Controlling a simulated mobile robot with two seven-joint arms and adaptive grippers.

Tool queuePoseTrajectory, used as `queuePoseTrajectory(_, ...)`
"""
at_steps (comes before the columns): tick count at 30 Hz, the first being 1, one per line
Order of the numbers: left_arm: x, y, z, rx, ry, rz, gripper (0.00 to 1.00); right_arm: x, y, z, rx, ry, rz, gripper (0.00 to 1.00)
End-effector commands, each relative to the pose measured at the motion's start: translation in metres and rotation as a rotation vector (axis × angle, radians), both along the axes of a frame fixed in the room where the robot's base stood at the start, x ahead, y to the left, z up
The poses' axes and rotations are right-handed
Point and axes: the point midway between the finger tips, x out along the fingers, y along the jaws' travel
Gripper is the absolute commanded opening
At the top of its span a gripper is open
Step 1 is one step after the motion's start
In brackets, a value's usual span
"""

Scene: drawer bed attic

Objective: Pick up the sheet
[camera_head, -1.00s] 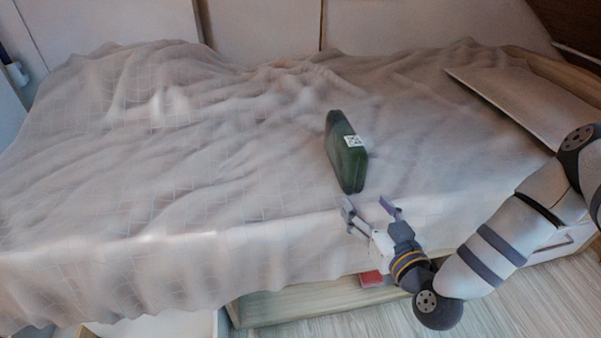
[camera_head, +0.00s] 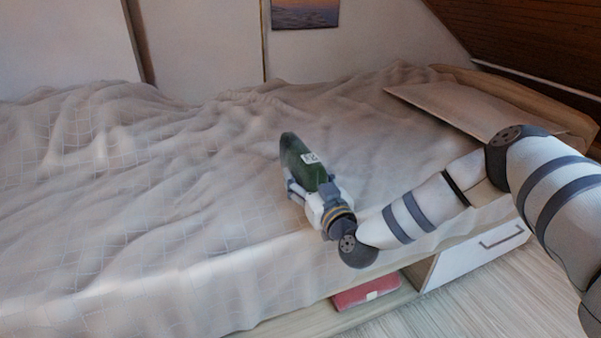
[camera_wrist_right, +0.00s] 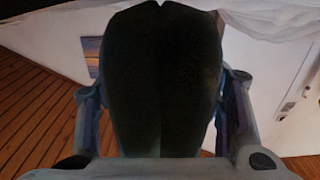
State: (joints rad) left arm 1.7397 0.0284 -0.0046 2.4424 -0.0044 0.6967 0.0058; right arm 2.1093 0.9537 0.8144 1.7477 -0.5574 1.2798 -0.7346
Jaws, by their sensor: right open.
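The sheet (camera_head: 130,225) is pale beige with a faint square pattern. It lies rumpled over the bed and hangs down its front side. My left gripper is out of view.
A pale flat board (camera_head: 465,108) lies at the bed's right end. A white drawer front (camera_head: 470,258) with a handle is below. A red item (camera_head: 366,292) rests on the low shelf under the bed. A sloped wooden ceiling (camera_head: 530,45) is at upper right.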

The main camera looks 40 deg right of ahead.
Motion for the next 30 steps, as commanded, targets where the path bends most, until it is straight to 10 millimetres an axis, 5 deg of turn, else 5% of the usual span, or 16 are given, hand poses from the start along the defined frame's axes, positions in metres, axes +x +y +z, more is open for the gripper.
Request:
queuePoseTrajectory(5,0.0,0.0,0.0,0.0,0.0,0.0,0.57,0.0,0.0,0.001,0.0,0.0,0.0,0.59)
queuePoseTrajectory(13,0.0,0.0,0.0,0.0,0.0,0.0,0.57,0.0,0.0,0.001,0.0,0.0,0.0,0.0)
queuePoseTrajectory(23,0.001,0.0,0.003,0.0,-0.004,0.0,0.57,0.0,0.0,0.009,0.0,-0.004,-0.001,0.0)
queuePoseTrajectory(28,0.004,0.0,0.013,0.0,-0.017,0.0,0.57,-0.001,-0.001,0.041,0.001,-0.009,-0.002,0.0)
queuePoseTrajectory(30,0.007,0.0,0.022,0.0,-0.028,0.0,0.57,-0.016,-0.002,0.059,0.003,-0.009,-0.002,0.0)
